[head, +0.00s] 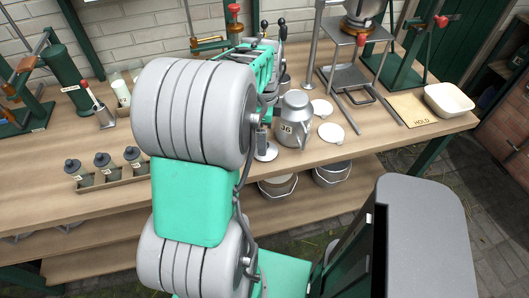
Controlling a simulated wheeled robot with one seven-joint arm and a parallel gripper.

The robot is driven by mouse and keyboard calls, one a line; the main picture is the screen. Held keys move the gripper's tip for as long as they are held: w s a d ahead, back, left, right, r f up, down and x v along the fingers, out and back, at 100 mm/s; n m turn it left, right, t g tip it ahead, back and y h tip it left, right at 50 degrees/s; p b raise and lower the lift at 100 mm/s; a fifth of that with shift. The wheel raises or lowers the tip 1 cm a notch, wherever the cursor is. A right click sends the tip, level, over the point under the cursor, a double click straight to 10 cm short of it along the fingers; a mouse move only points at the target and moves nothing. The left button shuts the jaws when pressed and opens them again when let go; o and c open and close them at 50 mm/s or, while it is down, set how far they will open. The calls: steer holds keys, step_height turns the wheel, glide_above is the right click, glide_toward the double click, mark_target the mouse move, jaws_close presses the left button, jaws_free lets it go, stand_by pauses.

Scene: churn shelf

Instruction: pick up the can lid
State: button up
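Two pale round flat discs lie on the wooden bench right of the grey metal can (295,120), which is marked 36. The upper disc (322,107) lies just beyond the can's upper right side. The lower disc (331,132) is nearer the bench's front edge and has a small tab at its right. I cannot tell for sure which disc is the can lid. The can stands upright, with a domed top. My arm's large grey and green links fill the middle of the view. My gripper does not show clearly; the arm seems to hide it.
A metal stand (345,78) rises behind the discs. A board marked HOLD (412,109) and a white tub (448,100) are at right. A rack (109,180) with several dark-capped bottles is at left. Buckets (277,187) sit on the lower shelf.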

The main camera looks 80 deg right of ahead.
mark_target(272, 150)
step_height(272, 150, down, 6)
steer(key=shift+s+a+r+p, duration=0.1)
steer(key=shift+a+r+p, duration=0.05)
steer(key=shift+p, duration=0.2)
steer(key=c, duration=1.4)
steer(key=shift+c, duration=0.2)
